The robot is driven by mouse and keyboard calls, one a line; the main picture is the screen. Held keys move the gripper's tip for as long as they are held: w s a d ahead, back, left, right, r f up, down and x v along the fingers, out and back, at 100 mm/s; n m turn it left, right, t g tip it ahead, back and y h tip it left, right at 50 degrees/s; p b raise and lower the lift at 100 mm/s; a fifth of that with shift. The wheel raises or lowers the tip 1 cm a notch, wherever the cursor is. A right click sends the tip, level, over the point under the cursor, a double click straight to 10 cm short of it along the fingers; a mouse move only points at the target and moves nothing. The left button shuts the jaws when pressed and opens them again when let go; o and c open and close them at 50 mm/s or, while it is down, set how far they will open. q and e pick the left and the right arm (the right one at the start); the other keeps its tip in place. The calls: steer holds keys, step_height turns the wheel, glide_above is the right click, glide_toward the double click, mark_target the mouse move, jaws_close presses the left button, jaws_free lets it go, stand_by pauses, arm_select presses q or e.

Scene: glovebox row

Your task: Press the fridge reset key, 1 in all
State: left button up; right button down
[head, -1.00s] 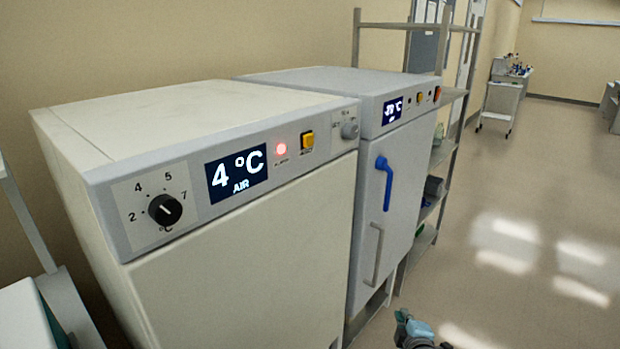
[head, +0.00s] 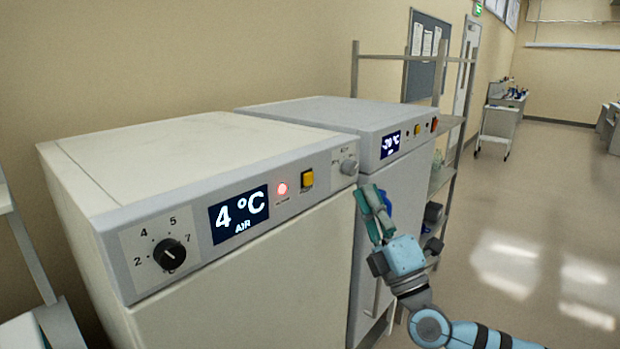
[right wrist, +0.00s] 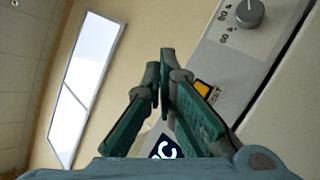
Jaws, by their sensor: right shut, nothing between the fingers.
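The fridge (head: 240,255) is the near white unit, with a grey panel along its top front edge. Its display reads 4 °C AIR (head: 239,213). To the right of the display are a lit red lamp (head: 282,189) and a yellow square key (head: 307,179). The key also shows partly in the right wrist view (right wrist: 203,88), behind a finger. My right gripper (head: 368,190) is shut and empty, in front of the panel's right end, to the right of the yellow key and apart from it. My left gripper is not in view.
A black dial (head: 170,254) sits at the panel's left and a grey knob (head: 348,167) at its right end. Open floor (head: 530,200) lies to the right.

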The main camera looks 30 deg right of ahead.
mark_target(309, 179)
steer(key=shift+w+d, duration=0.1)
steer(key=w+a+b, duration=0.1)
steer(key=w+a, duration=0.1)
steer(key=w, duration=0.6)
steer(key=shift+w+a, duration=0.2)
steer(key=shift+a, duration=0.1)
steer(key=shift+f, duration=0.1)
steer(key=shift+w, duration=0.15)
stand_by(1.1)
steer(key=shift+w+a, duration=0.15)
steer(key=shift+w, duration=0.1)
